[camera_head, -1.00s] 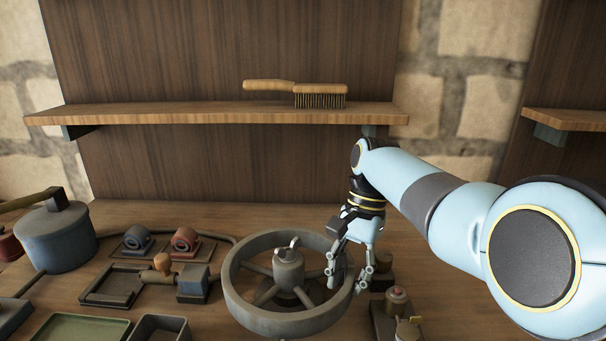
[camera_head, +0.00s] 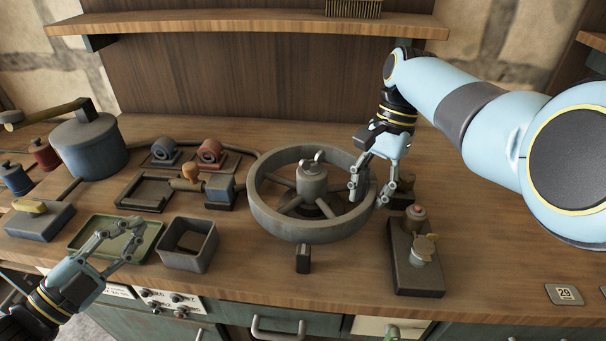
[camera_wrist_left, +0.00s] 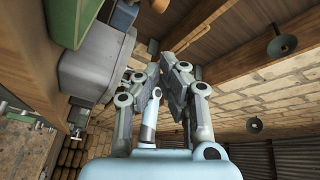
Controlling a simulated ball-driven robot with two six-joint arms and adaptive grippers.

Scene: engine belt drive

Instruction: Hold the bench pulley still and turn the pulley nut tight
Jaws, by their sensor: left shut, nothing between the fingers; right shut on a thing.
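The bench pulley (camera_head: 262,216) is a large grey spoked wheel lying flat on the bench in the head view. The pulley nut (camera_head: 313,163) sits on its hub at the centre, with small light wings on top. My right gripper (camera_head: 370,198) reaches down at the right side of the pulley and is shut on its rim, one finger inside and one outside. My left gripper (camera_head: 137,226) is shut and empty over the green tray, left of the pulley. It also fills the middle of the left wrist view (camera_wrist_left: 168,72).
A green tray (camera_head: 80,236) and a grey open box (camera_head: 187,262) stand left of the pulley. A small black block (camera_head: 303,259) lies in front of it. A dark base with a brass-topped part (camera_head: 415,282) stands to the right.

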